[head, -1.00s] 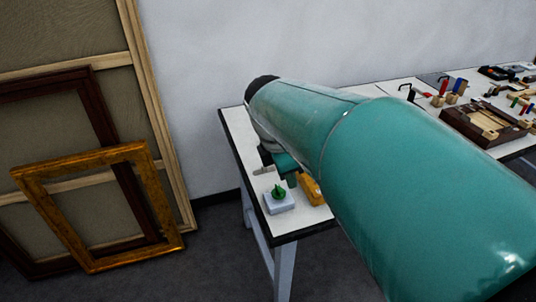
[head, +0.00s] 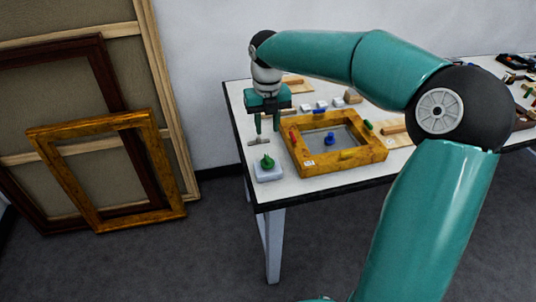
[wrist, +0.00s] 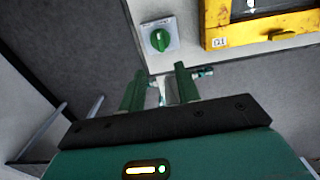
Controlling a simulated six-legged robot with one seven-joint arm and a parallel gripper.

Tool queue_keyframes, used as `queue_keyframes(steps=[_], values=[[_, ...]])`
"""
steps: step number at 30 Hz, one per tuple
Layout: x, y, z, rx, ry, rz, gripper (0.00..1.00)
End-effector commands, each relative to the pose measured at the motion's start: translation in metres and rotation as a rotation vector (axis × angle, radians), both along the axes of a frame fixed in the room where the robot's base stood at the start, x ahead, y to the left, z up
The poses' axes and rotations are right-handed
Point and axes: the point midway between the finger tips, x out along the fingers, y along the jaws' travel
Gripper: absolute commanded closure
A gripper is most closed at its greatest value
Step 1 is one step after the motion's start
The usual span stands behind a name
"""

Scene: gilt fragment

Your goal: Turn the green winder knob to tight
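The green winder knob (head: 267,161) sits on a pale square base (head: 268,174) near the left front corner of the table. In the wrist view the knob (wrist: 159,40) is ahead of the fingers, on its light plate (wrist: 172,27). My gripper (head: 267,130) hangs pointing down over the table's left part, behind the knob and apart from it. Its two green fingers stand apart, open, in the wrist view (wrist: 160,72). A pale, shiny thing shows between and beside them; I cannot tell whether they touch it. Any tight mark is too small to read.
A gilt frame (head: 345,160) with red, blue and green parts lies right of the knob. A small grey tool (head: 258,141) lies behind the knob. Small blocks (head: 353,96) stand at the back. Picture frames (head: 105,122) lean on the wall at left.

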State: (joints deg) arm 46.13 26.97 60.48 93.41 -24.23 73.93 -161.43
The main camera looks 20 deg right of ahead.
Motion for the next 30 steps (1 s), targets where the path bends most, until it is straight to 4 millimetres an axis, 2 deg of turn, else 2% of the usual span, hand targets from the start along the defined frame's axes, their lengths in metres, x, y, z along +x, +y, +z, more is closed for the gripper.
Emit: queue_keyframes(steps=[9, 15, 21, 29, 30], values=[[-0.002, 0.001, -0.065, 0.002, 0.005, 0.001, 0.67], [-0.002, 0.0, -0.098, 0.0, 0.003, 0.002, 0.67], [-0.003, -0.001, -0.113, 0.0, 0.002, 0.002, 0.67], [-0.003, -0.002, -0.114, -0.001, 0.0, 0.001, 0.67], [-0.003, -0.002, -0.114, -0.001, 0.0, 0.001, 0.75]])
